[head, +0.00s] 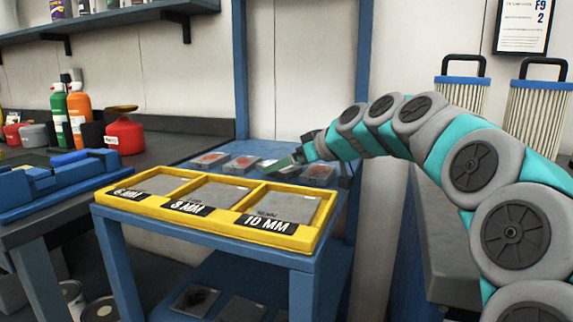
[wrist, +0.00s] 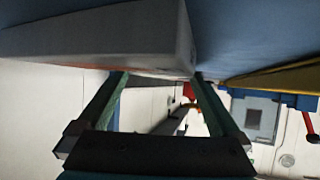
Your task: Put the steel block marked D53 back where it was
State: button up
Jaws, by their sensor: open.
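Several grey steel blocks stand in a row on the blue table behind the yellow tray: a left block (head: 209,161), a second block (head: 240,165) and a right block (head: 317,176). Some have reddish tops. No D53 marking is legible, so I cannot tell which block is D53. My gripper (head: 299,157) is low over the right part of this row, open, its fingertips close to the blocks. In the wrist view, a large grey block (wrist: 100,38) lies just beyond the green fingers of my gripper (wrist: 160,76). Whether they touch it is unclear.
The yellow tray (head: 146,212) has three compartments labelled 6 MM, 8 MM and 10 MM, with grey plates inside. A workbench (head: 185,127) with bottles and a red can (head: 124,135) is at left. A blue post (head: 240,70) rises behind. Filter-like cylinders (head: 538,112) stand at right.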

jog(key=shift+r, duration=0.15)
jog(key=b+v, duration=0.1)
jog(key=v, duration=1)
jog(key=shift+s+d+r, duration=0.1)
jog(key=shift+s+d, duration=0.15)
jog(key=shift+d, duration=0.05)
jog(key=shift+s+d, duration=0.1)
